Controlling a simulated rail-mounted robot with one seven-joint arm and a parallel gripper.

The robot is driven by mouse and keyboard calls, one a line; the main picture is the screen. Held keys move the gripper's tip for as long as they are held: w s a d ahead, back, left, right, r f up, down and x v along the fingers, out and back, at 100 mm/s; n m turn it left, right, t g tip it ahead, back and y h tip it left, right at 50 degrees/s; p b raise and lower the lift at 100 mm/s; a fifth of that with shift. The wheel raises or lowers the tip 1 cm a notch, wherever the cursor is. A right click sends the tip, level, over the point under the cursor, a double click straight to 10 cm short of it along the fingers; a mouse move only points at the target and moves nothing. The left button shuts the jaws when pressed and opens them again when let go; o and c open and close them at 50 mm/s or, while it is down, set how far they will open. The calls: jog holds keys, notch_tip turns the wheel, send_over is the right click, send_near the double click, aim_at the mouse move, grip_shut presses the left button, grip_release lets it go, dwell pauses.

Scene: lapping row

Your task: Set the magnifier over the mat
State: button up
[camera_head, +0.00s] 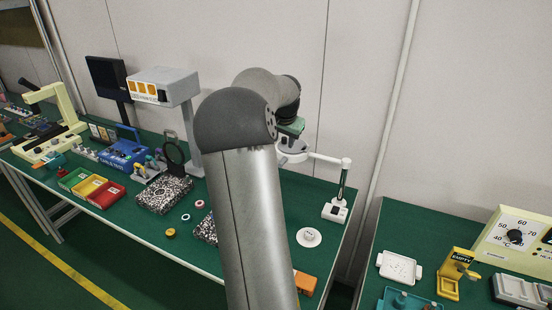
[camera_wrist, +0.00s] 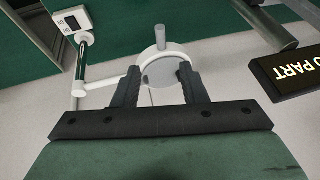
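In the head view my arm hides the fingers. I cannot pick out the mat; part of the bench is behind my arm.
Speckled blocks (camera_head: 165,194), coloured bins (camera_head: 88,187), a grey box on a stand (camera_head: 163,86) and a black ring stand (camera_head: 172,152) are left of my arm. A white round dish (camera_head: 309,237) and orange block (camera_head: 305,283) are right. Another bench (camera_head: 440,240) stands beyond a gap.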

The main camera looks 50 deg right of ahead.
aim_at(282, 164)
jog(key=p+x, duration=0.2)
jog(key=x, duration=1.1)
jog(key=shift+w+f, duration=0.1)
grip_shut()
